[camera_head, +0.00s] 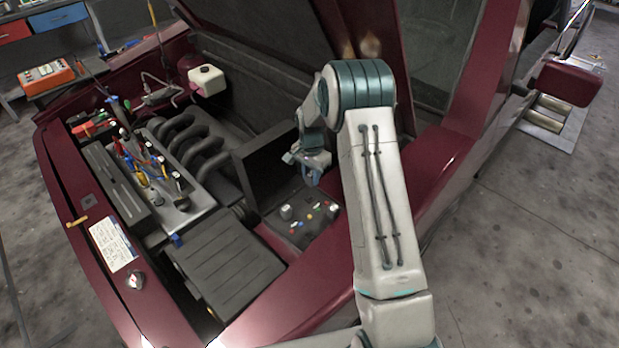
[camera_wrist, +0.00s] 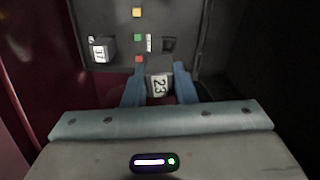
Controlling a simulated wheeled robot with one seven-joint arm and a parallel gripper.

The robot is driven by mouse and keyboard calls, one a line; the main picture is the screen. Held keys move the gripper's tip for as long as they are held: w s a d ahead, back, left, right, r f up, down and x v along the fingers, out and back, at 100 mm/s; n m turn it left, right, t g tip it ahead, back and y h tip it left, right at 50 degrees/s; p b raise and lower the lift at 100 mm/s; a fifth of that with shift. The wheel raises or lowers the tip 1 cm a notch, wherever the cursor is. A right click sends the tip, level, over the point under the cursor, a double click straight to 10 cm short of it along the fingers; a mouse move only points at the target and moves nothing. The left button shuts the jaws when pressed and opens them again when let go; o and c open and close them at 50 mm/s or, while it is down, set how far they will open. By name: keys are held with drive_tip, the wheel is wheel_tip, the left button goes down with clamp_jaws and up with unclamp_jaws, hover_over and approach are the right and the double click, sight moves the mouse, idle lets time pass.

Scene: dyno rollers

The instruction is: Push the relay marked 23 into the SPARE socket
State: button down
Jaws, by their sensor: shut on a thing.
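The relay marked 23 (camera_wrist: 159,86) is a small grey block held between the blue fingers of my gripper (camera_wrist: 160,92) in the wrist view. Its number faces the camera. Just beyond it, on the dark fuse panel (camera_wrist: 187,12), is a dark square socket (camera_wrist: 169,45) that looks empty. A small white label (camera_wrist: 149,43) stands beside the socket, too small to read. The relay appears apart from the socket. In the head view my gripper (camera_head: 311,168) is above the fuse panel (camera_head: 290,232), and the relay cannot be made out there.
A relay marked 37 (camera_wrist: 101,49) sits on the panel to the left. Yellow (camera_wrist: 137,12), green and red (camera_wrist: 138,59) fuses run between it and the socket. A dark upright lid (camera_head: 272,150) stands beside the panel; the engine (camera_head: 185,150) lies left.

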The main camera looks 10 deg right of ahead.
drive_tip(key=shift+w+f+m, duration=0.5)
drive_tip(key=shift+w+m, duration=0.2)
drive_tip(key=shift+w, duration=0.15)
drive_tip(key=shift+f+b, duration=1.2)
drive_tip(key=shift+f, duration=1.95)
drive_tip(key=shift+f+b, duration=0.35)
drive_tip(key=shift+b, duration=0.7)
drive_tip(key=shift+f+b, duration=0.6)
drive_tip(key=shift+b, duration=0.15)
drive_tip(key=c, duration=1.1)
unclamp_jaws()
